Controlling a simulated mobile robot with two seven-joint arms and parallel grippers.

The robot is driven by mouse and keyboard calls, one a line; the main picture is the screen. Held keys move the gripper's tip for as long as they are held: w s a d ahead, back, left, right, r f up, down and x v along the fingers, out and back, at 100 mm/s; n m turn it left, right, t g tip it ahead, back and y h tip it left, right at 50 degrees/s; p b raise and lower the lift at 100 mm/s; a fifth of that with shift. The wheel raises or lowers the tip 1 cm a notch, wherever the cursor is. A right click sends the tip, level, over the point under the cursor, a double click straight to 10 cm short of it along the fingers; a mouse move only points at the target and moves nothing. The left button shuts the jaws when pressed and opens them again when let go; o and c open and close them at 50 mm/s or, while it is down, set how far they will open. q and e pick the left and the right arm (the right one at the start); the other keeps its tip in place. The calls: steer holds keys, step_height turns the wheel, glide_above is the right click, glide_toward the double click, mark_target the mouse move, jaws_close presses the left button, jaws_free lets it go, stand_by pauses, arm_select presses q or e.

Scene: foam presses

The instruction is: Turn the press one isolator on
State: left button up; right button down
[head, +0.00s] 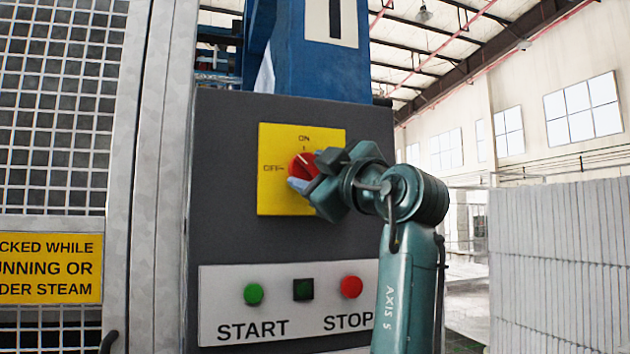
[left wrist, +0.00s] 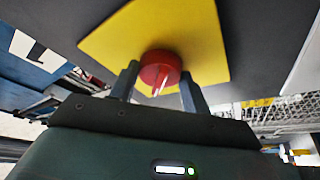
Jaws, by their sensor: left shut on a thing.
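The press isolator is a red rotary knob (head: 303,165) on a yellow plate (head: 275,195), fixed to a dark grey control panel. ON is printed at the top of the plate and OFF at its left. The knob's white mark points up and left, seemingly between OFF and ON. My left gripper (head: 308,174) is shut on the knob and hides its right side. In the left wrist view the red knob (left wrist: 160,66) sits between the two fingers of my left gripper (left wrist: 160,78), in front of the yellow plate (left wrist: 205,45). My right gripper is not in view.
Below are a green START button (head: 254,294), a dark square (head: 303,289) and a red STOP button (head: 351,287). A mesh guard (head: 60,120) with a yellow warning sign (head: 50,268) stands at the left. Stacked pale slabs (head: 560,265) stand at the right.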

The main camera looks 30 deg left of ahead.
arm_select(q)
steer(key=m, duration=0.1)
steer(key=m+t, duration=0.1)
steer(key=shift+s+f+m+b, duration=0.1)
steer(key=shift+f+m+b, duration=0.2)
steer(key=shift+b, duration=0.1)
steer(key=shift+a+m+t+b, duration=0.1)
steer(key=shift+m+t+b, duration=0.2)
steer(key=shift+m+t, duration=0.65)
steer(key=m+t, duration=0.1)
steer(key=m, duration=0.3)
steer(key=shift+s+r+h, duration=0.1)
steer(key=shift+h, duration=0.2)
steer(key=shift+s+a+m+t+h+b, duration=0.15)
steer(key=shift+m+t+h, duration=0.3)
steer(key=shift+m, duration=0.7)
steer(key=shift+w+m+t+h+b, duration=0.1)
steer(key=shift+m+t+h+b, duration=0.3)
steer(key=shift+m, duration=0.7)
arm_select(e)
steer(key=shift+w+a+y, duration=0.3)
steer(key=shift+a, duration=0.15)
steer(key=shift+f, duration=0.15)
arm_select(q)
steer(key=o, duration=1)
steer(key=shift+t, duration=0.3)
